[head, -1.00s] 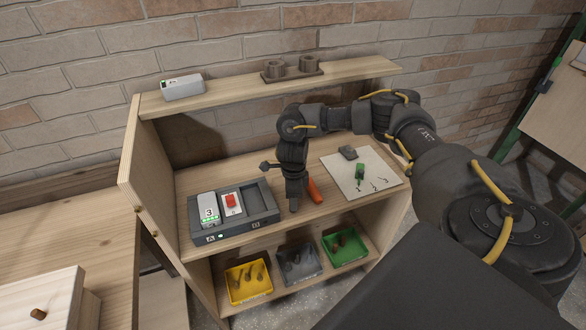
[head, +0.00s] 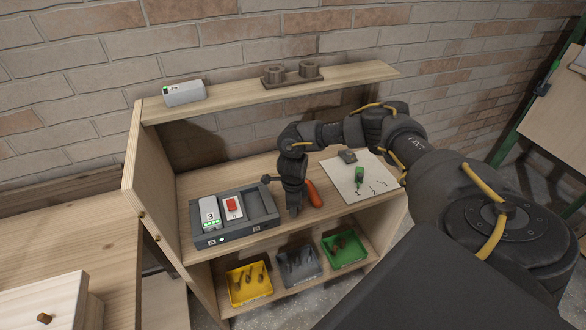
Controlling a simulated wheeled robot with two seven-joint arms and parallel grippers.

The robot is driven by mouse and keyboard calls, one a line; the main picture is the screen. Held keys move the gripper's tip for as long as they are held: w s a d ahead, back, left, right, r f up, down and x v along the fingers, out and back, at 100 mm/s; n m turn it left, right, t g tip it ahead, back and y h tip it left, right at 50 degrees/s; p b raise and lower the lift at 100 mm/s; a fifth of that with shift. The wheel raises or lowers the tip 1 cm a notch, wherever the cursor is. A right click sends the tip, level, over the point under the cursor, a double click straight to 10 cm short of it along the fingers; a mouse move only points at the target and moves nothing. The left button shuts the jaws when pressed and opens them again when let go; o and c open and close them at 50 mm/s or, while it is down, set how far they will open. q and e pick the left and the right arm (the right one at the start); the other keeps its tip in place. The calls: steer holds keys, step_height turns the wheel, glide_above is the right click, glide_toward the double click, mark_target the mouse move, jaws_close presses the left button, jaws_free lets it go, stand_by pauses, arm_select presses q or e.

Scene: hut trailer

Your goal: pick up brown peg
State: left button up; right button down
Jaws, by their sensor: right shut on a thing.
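A short brown peg (head: 45,318) stands in the top of a pale wooden block (head: 28,298) at the lower left. My right gripper (head: 294,211) points down over the front of the shelf unit's middle board, far to the right of that peg. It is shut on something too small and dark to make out. An orange handle (head: 314,193) lies just right of the gripper; whether they touch is unclear. My left gripper is out of view.
A grey tray (head: 265,207) with modules sits left of the gripper. A white sheet (head: 379,187) lies to its right. Below are yellow (head: 239,298), grey (head: 305,273) and green (head: 357,257) bins. The top board holds a grey box (head: 184,93) and a two-cup holder (head: 292,76).

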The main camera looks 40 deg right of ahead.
steer(key=shift+r, duration=0.1)
steer(key=shift+r, duration=0.45)
steer(key=s+a+r+b, duration=0.1)
steer(key=s+a+r, duration=0.1)
steer(key=s+r, duration=0.45)
steer(key=s+a+r+b, duration=0.2)
steer(key=s+a+r, duration=0.1)
steer(key=s+r, duration=0.35)
steer(key=a+n+b, duration=0.5)
steer(key=a+n, duration=0.7)
steer(key=n, duration=1.3)
steer(key=shift+w+r+n, duration=0.15)
steer(key=shift+w+n, duration=0.15)
steer(key=shift+w, duration=0.05)
